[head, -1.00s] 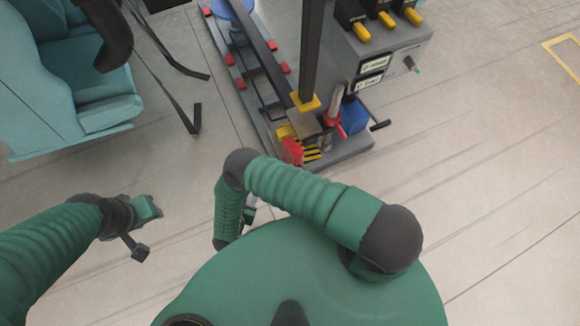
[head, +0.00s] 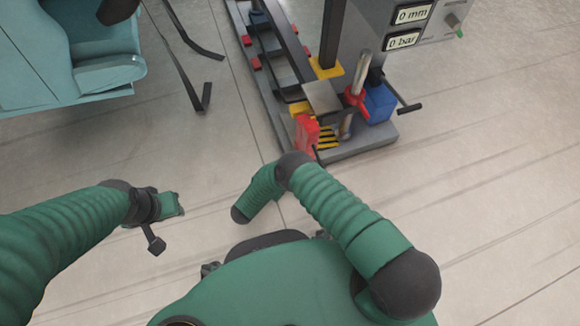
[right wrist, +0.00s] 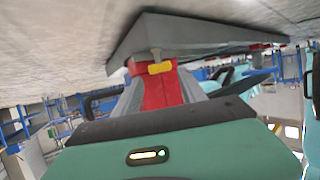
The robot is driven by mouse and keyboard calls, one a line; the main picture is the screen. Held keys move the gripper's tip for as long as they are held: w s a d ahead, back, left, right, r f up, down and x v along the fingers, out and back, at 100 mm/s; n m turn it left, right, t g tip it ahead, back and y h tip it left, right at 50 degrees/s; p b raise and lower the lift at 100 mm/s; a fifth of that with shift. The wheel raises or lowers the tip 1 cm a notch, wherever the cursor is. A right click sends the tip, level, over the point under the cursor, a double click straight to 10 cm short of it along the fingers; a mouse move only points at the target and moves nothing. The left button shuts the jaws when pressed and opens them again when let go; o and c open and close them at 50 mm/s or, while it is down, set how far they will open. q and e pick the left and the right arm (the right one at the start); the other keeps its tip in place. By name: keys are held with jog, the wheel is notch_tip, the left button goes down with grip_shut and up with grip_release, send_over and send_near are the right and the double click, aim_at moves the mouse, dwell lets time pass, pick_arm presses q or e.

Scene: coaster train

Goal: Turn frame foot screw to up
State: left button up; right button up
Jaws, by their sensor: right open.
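The machine frame has a grey base (head: 366,143). At its near end stand a red upright piece (head: 306,135) and a red cross-shaped handle (head: 356,100) on a grey rod. I cannot tell for certain which is the foot screw. In the right wrist view a red block (right wrist: 160,91) with a yellow piece (right wrist: 160,68) sits at the grey base. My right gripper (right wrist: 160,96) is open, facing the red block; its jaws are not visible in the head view. My left gripper (head: 170,205) is over bare floor, away from the frame; its jaws are too small to judge.
A control box with readouts "0 mm" (head: 412,14) and "0 bar" (head: 403,41) stands at the upper right. A blue block (head: 379,103) and a black handle (head: 410,108) are beside the rod. Teal seats (head: 105,70) stand at the upper left.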

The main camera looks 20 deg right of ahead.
pick_arm(q)
jog(key=shift+s+b+x, duration=0.25)
jog(key=shift+b+x, duration=0.5)
jog(key=shift+x, duration=0.45)
pick_arm(e)
jog(key=x, duration=0.4)
jog(key=shift+w+d+f, duration=0.1)
jog(key=shift+w+d, duration=0.1)
jog(key=shift+d, duration=0.05)
pick_arm(q)
jog(key=shift+f, duration=0.1)
pick_arm(e)
jog(key=shift+c, duration=0.4)
jog(key=c, duration=1)
